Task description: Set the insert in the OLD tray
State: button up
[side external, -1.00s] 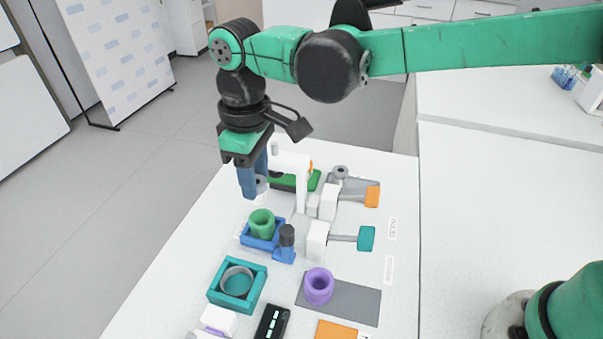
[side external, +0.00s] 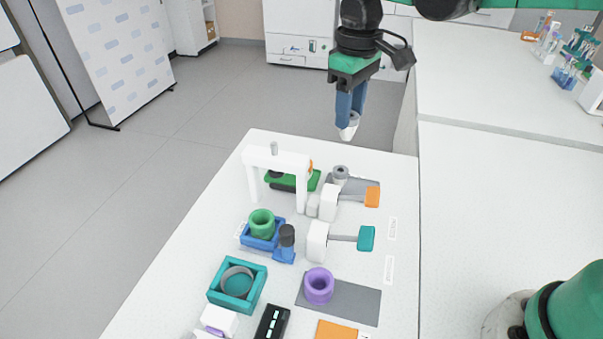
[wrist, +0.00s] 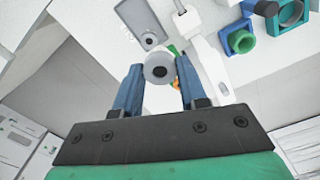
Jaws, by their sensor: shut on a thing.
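My gripper (side external: 350,112) hangs high beyond the far right corner of the table. Its blue fingers are shut on a pale grey round insert (side external: 348,132). In the wrist view the insert (wrist: 158,68) shows end-on with a dark centre, between the fingertips. A grey tray (side external: 360,187) with a grey ringed piece (side external: 340,172) lies on the table behind an orange-handled clamp. This tray also shows in the wrist view (wrist: 133,14), to the upper left of the insert. I cannot read any label that tells which tray is OLD.
A white arch (side external: 275,158) stands over a green base (side external: 313,181). Nearer are a blue tray (side external: 252,243) holding a green ring (side external: 262,223), a teal-handled clamp (side external: 318,240), a teal tray (side external: 214,296) and a purple ring (side external: 318,285) on a grey plate.

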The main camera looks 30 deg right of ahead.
jog(key=s+d+m, duration=0.1)
jog(key=d+m, duration=0.1)
jog(key=d, duration=0.3)
jog(key=shift+s+f, duration=0.1)
jog(key=shift+f, duration=6.3)
jog(key=shift+f, duration=0.1)
jog(key=o, duration=1.1)
jog(key=shift+r, duration=2.85)
